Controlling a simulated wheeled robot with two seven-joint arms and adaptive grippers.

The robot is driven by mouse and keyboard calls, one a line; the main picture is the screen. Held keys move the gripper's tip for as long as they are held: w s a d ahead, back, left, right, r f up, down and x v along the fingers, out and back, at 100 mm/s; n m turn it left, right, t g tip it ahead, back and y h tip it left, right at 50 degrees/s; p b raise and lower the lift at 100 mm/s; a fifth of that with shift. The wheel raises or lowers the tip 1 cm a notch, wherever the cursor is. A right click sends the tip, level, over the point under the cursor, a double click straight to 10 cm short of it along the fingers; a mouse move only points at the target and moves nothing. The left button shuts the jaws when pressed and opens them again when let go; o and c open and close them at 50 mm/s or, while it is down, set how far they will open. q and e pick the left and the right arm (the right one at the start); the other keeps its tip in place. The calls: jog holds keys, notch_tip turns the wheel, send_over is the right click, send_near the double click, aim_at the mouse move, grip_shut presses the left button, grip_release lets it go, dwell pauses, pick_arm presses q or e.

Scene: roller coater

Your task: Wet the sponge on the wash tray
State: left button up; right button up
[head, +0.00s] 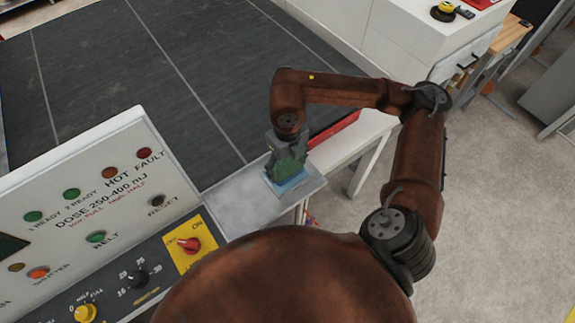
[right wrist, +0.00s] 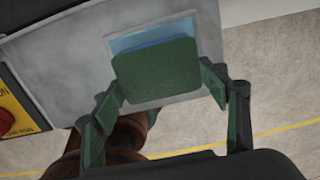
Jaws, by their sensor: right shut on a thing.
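A green sponge (right wrist: 157,68) is between the fingers of my right gripper (right wrist: 163,86), which is shut on it. In the head view my right gripper (head: 287,163) points down over the wash tray (head: 291,186), a small light-rimmed square with a blue inside. In the right wrist view the sponge covers most of the wash tray (right wrist: 110,43), and a strip of blue shows along its far edge. I cannot tell whether the sponge touches the blue surface. My left gripper is not in view.
The tray sits at the right end of a grey metal ledge (head: 230,199). A control panel (head: 95,200) with knobs and lamps stands to the left. A dark belt (head: 130,75) lies behind, with a red strip (head: 335,128) near its edge. Open floor lies to the right.

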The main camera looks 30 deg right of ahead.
aim_at(288, 169)
jog(key=shift+f+b, duration=0.5)
jog(key=shift+f, duration=0.05)
dwell(0.5)
jog(key=shift+s+f, duration=0.1)
dwell(1.6)
jog(key=shift+r+p, duration=1.55)
jog(key=shift+r, duration=2.1)
jog(key=shift+f, duration=0.1)
